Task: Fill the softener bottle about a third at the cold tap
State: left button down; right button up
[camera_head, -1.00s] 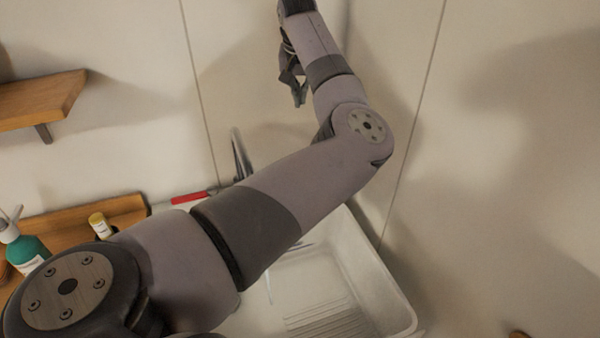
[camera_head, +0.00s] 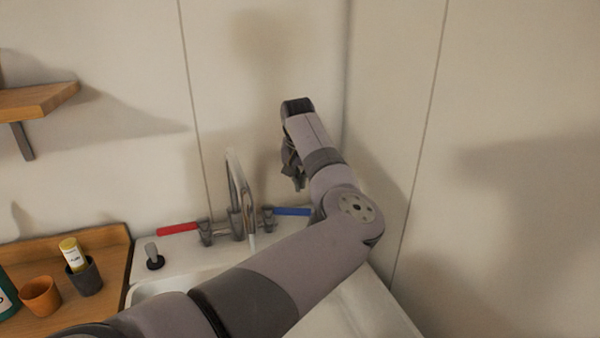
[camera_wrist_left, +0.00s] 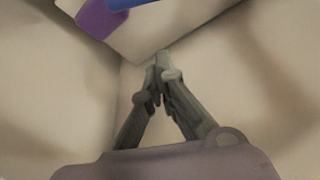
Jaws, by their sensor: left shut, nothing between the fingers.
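My left gripper (camera_head: 298,183) points down in front of the back wall, just above the blue tap handle (camera_head: 292,211). In the left wrist view its fingers (camera_wrist_left: 160,65) come together with nothing between them. The blue handle (camera_wrist_left: 122,3) shows at the top there. A purple object (camera_wrist_left: 100,18) lies beside it, cut off by the frame; I cannot tell whether it is the softener bottle. The curved tap spout (camera_head: 240,185) stands left of the gripper. A pale streak hangs below its end, perhaps water. The bottle cannot be made out in the head view.
The red tap handle (camera_head: 178,228) is left of the spout. The white sink (camera_head: 375,300) is partly hidden by my left arm. A wooden counter (camera_head: 110,240) at left holds an orange cup (camera_head: 40,296), a dark cup (camera_head: 86,280) with a yellow tube, and a teal bottle (camera_head: 6,297).

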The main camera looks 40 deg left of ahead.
pick_arm(q)
jog(key=x, duration=0.4)
jog(key=shift+s+d+p, duration=0.25)
jog(key=shift+p, duration=0.1)
jog(key=shift+s+d+r+p, duration=0.1)
jog(key=shift+s+d+p, duration=0.2)
jog(key=shift+s+d, duration=0.6)
jog(key=shift+s, duration=0.4)
